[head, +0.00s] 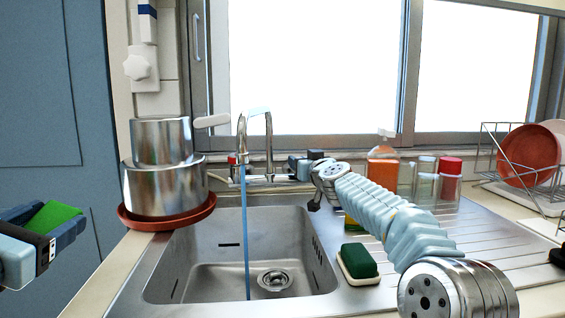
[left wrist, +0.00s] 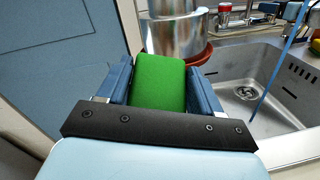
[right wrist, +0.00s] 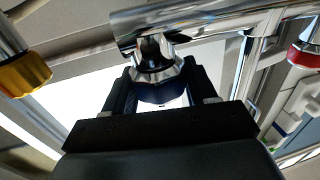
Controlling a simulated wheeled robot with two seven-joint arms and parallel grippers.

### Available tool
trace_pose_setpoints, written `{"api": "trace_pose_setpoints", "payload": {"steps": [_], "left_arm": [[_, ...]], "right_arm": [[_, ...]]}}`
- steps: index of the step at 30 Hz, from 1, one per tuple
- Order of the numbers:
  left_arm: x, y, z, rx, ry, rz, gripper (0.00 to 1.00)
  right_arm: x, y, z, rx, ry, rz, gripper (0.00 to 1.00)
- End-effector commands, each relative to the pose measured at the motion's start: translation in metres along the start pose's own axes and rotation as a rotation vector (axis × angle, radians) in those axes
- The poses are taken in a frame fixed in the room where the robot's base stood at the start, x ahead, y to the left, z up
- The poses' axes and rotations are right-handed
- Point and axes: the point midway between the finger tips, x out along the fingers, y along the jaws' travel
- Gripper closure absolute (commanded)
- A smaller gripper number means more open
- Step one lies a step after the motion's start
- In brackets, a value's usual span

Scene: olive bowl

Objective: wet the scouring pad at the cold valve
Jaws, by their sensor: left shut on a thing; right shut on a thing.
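The bright green scouring pad (head: 55,216) is at the far left in the head view. My left gripper (head: 52,228) is shut on it, and it shows between the jaws in the left wrist view (left wrist: 158,82). It is left of the sink (head: 190,262), apart from the water. The tap (head: 242,135) runs a thin blue stream (head: 246,235) into the basin. My right gripper (head: 300,165) is at the right end of the tap. In the right wrist view it is shut on the cold valve (right wrist: 160,88), a blue-edged knob. My gripper hides this valve in the head view.
Stacked steel pots (head: 165,185) stand on a red-brown dish (head: 210,206) at the sink's left edge. A red valve (head: 232,159) is on the tap's left. A dark green and white block (head: 358,263) lies right of the basin. Bottles (head: 383,168) and a dish rack (head: 490,150) stand right.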

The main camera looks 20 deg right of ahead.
Motion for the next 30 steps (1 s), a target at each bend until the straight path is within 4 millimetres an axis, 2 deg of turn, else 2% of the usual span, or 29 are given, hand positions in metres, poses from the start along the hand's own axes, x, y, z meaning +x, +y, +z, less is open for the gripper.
{"api": "trace_pose_setpoints", "payload": {"steps": [1,11,20,21,25,30], "left_arm": [[0.0,0.0,0.0001,0.0,0.0,0.0,0.64],[0.0,0.0,0.0001,0.0,0.0,0.0,0.64],[0.0,-0.0001,-0.0001,0.0,0.0,0.0,0.64],[0.0,-0.0001,-0.0001,0.0,0.0,0.0,0.64],[0.0,-0.0001,-0.0001,0.0,0.0,0.0,0.64],[0.0,0.0,0.0003,0.0,0.0,0.0,0.64]], "right_arm": [[0.0014,-0.0047,0.0035,-0.003,-0.006,0.013,0.74],[0.0038,-0.0049,0.0101,-0.002,-0.016,0.126,0.74],[0.0022,-0.0017,0.0088,0.0,-0.014,0.167,0.74],[0.0022,-0.0017,0.009,0.0,-0.014,0.167,0.4],[0.0019,-0.0011,0.0075,0.001,-0.011,0.168,0.23],[0.0015,-0.0007,0.0054,0.001,-0.007,0.168,0.23]]}}
